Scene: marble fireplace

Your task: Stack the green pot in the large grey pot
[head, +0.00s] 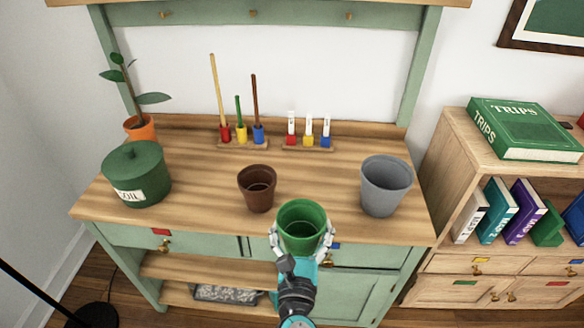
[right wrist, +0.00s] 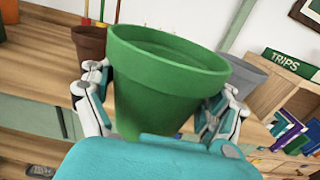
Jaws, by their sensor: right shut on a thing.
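The green pot (head: 302,224) is upright or nearly so, at the front edge of the bench. My right gripper (head: 301,240) is shut on it, with fingers on both sides. In the right wrist view the green pot (right wrist: 165,85) fills the middle between the fingers (right wrist: 160,110). The large grey pot (head: 385,186) stands empty on the bench to the right, apart from the green pot. It shows partly behind the green pot in the right wrist view (right wrist: 243,77). My left gripper is not in view.
A brown pot (head: 257,188) stands left of the green pot. A green soil canister (head: 137,175) and a potted plant (head: 140,127) are at the left. Tools in a holder (head: 241,145) and small labelled markers (head: 308,142) stand at the back. A bookshelf (head: 455,165) adjoins at right.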

